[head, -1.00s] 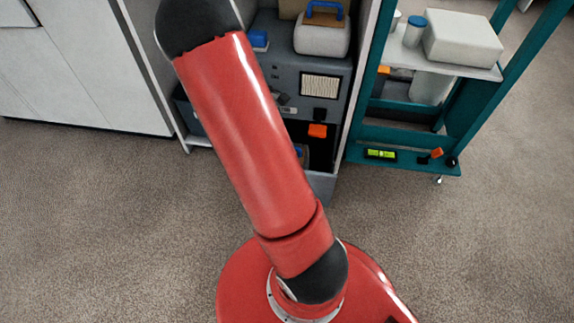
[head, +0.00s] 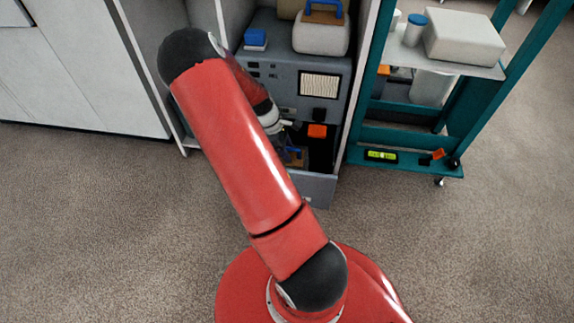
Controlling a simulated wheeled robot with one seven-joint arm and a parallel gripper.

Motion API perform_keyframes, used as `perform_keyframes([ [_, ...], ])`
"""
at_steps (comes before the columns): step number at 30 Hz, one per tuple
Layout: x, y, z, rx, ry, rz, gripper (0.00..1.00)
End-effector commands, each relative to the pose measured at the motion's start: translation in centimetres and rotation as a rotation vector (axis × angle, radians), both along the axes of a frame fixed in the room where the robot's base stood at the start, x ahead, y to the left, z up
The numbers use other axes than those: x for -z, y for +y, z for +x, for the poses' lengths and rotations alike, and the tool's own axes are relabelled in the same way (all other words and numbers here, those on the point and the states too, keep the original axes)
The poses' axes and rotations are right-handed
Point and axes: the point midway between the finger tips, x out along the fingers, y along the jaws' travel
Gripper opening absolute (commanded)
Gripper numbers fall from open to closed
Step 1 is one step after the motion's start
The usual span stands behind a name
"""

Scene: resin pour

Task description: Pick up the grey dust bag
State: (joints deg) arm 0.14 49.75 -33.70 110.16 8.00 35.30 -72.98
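I cannot pick out a grey dust bag with certainty. A pale grey rounded bundle (head: 321,38) sits on top of the grey cabinet unit (head: 275,77), with a blue-handled tool (head: 324,14) on it; I cannot tell if it is the bag. My gripper (head: 289,126) is partly visible beyond my red arm, in front of the unit and above the open drawer (head: 317,190). Its fingers are too small and covered to show whether it is open or holds anything. Part of the drawer's inside is hidden by my arm.
An orange block (head: 317,131) is by the drawer, and a blue and brown item (head: 296,157) lies in it. A teal rack (head: 403,135) at right holds a pale box (head: 463,38), a blue-lidded jar (head: 414,29) and a level (head: 381,155). The carpet in front is clear.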

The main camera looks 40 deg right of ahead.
Motion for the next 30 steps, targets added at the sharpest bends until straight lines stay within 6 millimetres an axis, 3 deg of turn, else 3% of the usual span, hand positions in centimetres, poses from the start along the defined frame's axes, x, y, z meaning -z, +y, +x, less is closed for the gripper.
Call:
perform_keyframes([
  [4, -0.09, 0.02, 0.02, 0.000, 0.000, 0.000, 0.36],
  [12, -0.09, 0.03, 0.02, 0.000, 0.000, 0.000, 0.01],
  [30, -0.11, 0.05, 0.03, -0.001, 0.000, 0.000, 0.00],
])
